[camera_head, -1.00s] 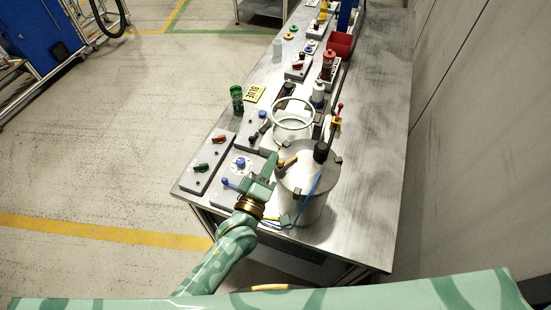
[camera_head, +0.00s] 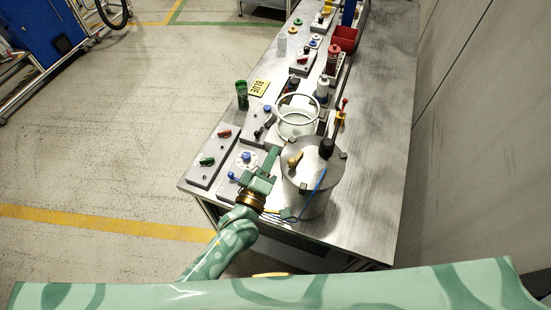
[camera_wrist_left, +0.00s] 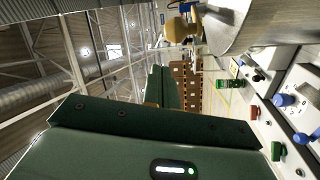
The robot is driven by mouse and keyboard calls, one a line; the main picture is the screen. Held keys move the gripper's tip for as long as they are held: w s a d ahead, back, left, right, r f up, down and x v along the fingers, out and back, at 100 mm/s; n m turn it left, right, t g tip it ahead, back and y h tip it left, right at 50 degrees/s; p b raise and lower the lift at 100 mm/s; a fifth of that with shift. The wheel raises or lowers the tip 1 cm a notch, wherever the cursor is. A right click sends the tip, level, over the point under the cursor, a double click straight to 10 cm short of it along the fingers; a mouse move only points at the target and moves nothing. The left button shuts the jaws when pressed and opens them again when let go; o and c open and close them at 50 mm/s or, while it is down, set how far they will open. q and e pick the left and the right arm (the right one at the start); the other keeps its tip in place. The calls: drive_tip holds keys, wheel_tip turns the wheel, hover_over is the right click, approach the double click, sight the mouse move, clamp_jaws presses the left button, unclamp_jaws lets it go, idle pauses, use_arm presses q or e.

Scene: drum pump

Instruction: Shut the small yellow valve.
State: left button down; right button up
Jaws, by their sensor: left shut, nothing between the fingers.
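The small yellow valve (camera_head: 295,160) sits on the lid of the steel drum (camera_head: 311,180) in the head view, on the side towards my left arm. Its knob also shows near the top of the left wrist view (camera_wrist_left: 177,29), beside the drum's steel wall (camera_wrist_left: 232,28). My left gripper (camera_head: 273,156) is shut and empty, left of the valve, with a small gap seeming to lie between them. Its dark green fingers fill much of the left wrist view (camera_wrist_left: 165,90). My right gripper is not in view.
A black pump fitting (camera_head: 326,148) and blue hose stand on the lid. Panels with a blue knob (camera_head: 246,156) and red and green switches lie to the left.

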use_arm(q)
drive_tip(key=d+b+v, duration=0.1)
drive_tip(key=b+v, duration=0.1)
drive_tip(key=v, duration=0.7)
drive_tip(key=shift+s+d, duration=0.2)
drive_tip(key=shift+s, duration=0.55)
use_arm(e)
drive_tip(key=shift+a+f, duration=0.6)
use_arm(q)
drive_tip(key=shift+w+a, duration=0.1)
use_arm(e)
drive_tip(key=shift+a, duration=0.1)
